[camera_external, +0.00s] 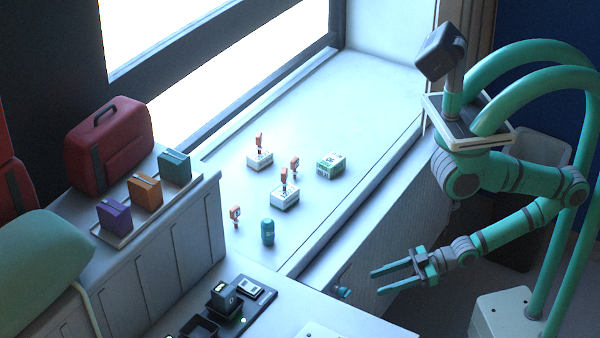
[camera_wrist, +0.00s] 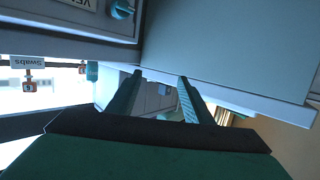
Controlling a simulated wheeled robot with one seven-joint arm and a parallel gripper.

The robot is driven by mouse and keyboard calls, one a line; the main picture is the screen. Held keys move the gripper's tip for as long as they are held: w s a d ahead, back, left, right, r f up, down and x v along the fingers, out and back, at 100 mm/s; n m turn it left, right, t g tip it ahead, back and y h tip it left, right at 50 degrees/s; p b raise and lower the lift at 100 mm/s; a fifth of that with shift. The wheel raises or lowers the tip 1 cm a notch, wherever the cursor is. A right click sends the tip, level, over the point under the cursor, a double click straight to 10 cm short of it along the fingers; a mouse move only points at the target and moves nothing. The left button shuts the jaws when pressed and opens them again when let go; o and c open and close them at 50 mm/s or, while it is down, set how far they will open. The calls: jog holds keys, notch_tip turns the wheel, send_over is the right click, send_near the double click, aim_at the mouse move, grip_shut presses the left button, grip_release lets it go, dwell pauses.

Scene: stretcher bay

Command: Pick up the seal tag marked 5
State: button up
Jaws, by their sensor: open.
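Several small orange-red seal tags stand on the window sill in the external view. One tag (camera_external: 259,140) is on the back white box, one tag (camera_external: 283,176) is on the front white box, one tag (camera_external: 295,163) is between them, and one tag (camera_external: 235,213) is at the front left. Their numbers are too small to read there, so I cannot tell which is 5. An orange tag (camera_wrist: 29,86) shows at the left of the wrist view, its digit unclear. My gripper (camera_external: 376,282) is open and empty, low in front of the sill, well apart from the tags; its fingers show in the wrist view (camera_wrist: 160,77).
A teal cylinder (camera_external: 267,232) and a green-and-white box (camera_external: 331,165) stand on the sill (camera_external: 380,100). A teal knob (camera_external: 343,292) is left of my fingers. A black tray (camera_external: 262,302) lies on the front counter. A red bag (camera_external: 108,145) and colored boxes stand left.

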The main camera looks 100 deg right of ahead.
jog(key=shift+o, duration=0.5)
jog(key=w+d+r+m+h, duration=0.15)
jog(key=w+d, duration=0.35)
jog(key=w, duration=0.6)
jog(key=w+d+r+m+h, duration=0.15)
jog(key=w+d, duration=0.25)
jog(key=w, duration=0.7)
jog(key=w+d+r+m+h, duration=0.4)
jog(key=w+d+r, duration=0.5)
jog(key=m+g+h, duration=0.3)
jog(key=g, duration=0.4)
send_near(237, 210)
jog(key=x, duration=1.1)
jog(key=shift+w+d, duration=0.2)
jog(key=c, duration=1.1)
